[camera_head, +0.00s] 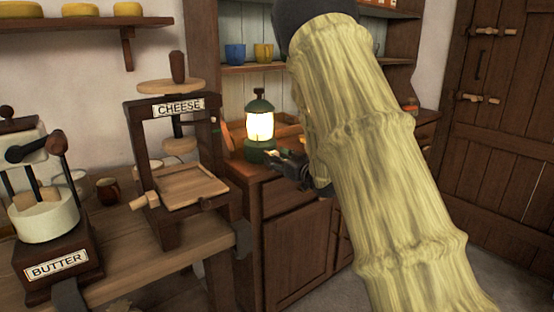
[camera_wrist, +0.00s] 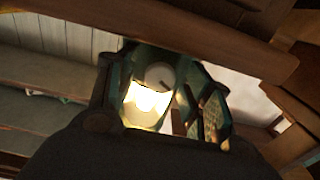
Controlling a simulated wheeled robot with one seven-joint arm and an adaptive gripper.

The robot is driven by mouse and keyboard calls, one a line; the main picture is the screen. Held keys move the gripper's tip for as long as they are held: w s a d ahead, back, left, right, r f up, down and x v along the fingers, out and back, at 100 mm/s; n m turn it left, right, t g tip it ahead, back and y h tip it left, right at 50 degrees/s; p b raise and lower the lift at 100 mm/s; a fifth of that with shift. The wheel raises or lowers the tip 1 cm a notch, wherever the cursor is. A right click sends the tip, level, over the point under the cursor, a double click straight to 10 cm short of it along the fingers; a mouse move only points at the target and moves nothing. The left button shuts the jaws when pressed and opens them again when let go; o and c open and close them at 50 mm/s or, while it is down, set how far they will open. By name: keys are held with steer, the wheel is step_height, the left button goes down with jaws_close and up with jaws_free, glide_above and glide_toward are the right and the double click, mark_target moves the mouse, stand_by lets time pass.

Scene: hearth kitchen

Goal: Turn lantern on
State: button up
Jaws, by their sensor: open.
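The green lantern (camera_head: 259,127) stands upright on the wooden cabinet, and its glass glows bright yellow-white. It also shows glowing in the wrist view (camera_wrist: 148,100), close in front of the wrist camera. My gripper (camera_head: 277,161) is open at the lantern's lower right, near its green base. I cannot tell whether a finger touches the lantern. The lantern's switch cannot be made out. My arm, in a pale yellow cover, hides part of the cabinet and shelf to the right.
The cheese press (camera_head: 180,150) stands left of the lantern on a wooden table, with the butter churn (camera_head: 45,215) farther left. Blue and yellow cups (camera_head: 264,54) sit on a shelf above the lantern. A wooden door (camera_head: 505,130) is at the right.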

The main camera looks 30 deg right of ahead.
steer(key=shift+w, duration=0.25)
steer(key=c, duration=1)
steer(key=shift+n, duration=0.7)
steer(key=o, duration=1)
steer(key=s+d, duration=0.1)
steer(key=s, duration=1.1)
